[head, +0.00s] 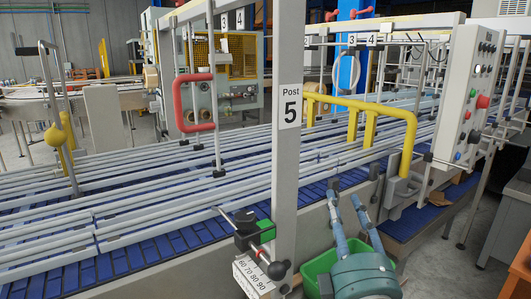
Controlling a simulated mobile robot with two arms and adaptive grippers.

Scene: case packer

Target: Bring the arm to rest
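My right gripper (345,198) shows at the bottom, right of centre, on a grey-green wrist. Its two slim fingers point up, with a clear gap between the tips. It is open and I see nothing between the fingers. In the picture it stands in front of the conveyor's side wall, right of the post marked "Post 5" (290,105) and below the yellow rail. Most of the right arm is out of the frame. My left gripper is not in view.
A conveyor (150,235) with blue slats and grey guide rails fills the middle. A green bin (319,266) is close beside my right wrist. A yellow rail (362,103), a scale block (251,276) and a control panel (471,90) are nearby. Floor shows at right.

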